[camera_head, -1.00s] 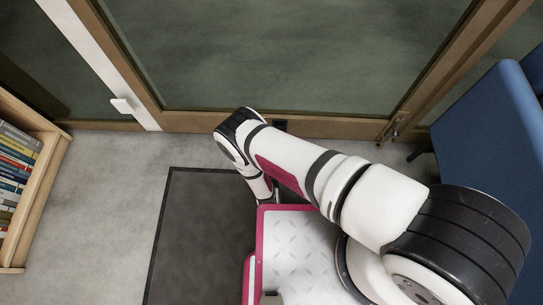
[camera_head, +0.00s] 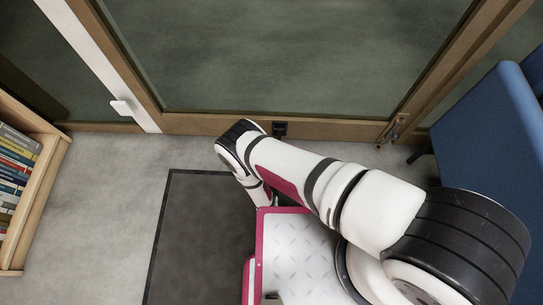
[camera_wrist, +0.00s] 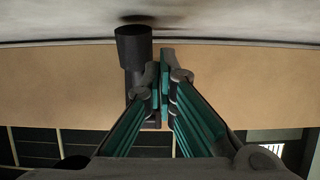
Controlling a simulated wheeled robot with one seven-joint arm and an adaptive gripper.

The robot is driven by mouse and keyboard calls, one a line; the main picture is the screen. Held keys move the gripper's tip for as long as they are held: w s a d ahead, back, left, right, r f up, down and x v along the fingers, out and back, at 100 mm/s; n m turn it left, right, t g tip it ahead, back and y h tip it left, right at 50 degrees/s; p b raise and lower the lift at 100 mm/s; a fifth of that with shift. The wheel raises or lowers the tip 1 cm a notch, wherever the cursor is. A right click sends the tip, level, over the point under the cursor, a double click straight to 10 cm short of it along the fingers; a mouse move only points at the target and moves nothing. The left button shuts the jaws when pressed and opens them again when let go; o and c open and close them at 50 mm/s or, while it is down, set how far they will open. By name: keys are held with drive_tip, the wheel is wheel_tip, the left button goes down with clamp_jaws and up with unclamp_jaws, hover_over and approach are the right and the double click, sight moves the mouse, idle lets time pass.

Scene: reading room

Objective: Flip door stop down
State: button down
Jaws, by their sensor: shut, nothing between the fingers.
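The door stop (camera_wrist: 134,58) shows in the wrist view as a dark cylinder with a thick end, against the door's wooden bottom rail. This view is upside down, with the floor at the top. The thick end points towards the floor, with a dark shadow by it; I cannot tell if it touches. My gripper (camera_wrist: 164,62) is shut and empty, close beside the stop on its right; contact is unclear. In the head view a black fitting (camera_head: 280,129) on the door's bottom rail looks like the stop. My fingers are hidden there behind my arm.
The glazed door (camera_head: 290,55) stands upright behind my arm. A metal fitting (camera_head: 394,128) sits at its lower right. A blue chair (camera_head: 490,130) is at the right, a bookshelf (camera_head: 40,190) at the left. A dark mat (camera_head: 200,235) lies on open floor.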

drive_tip(key=v, duration=1)
drive_tip(key=shift+s, duration=0.25)
drive_tip(key=shift+r, duration=0.1)
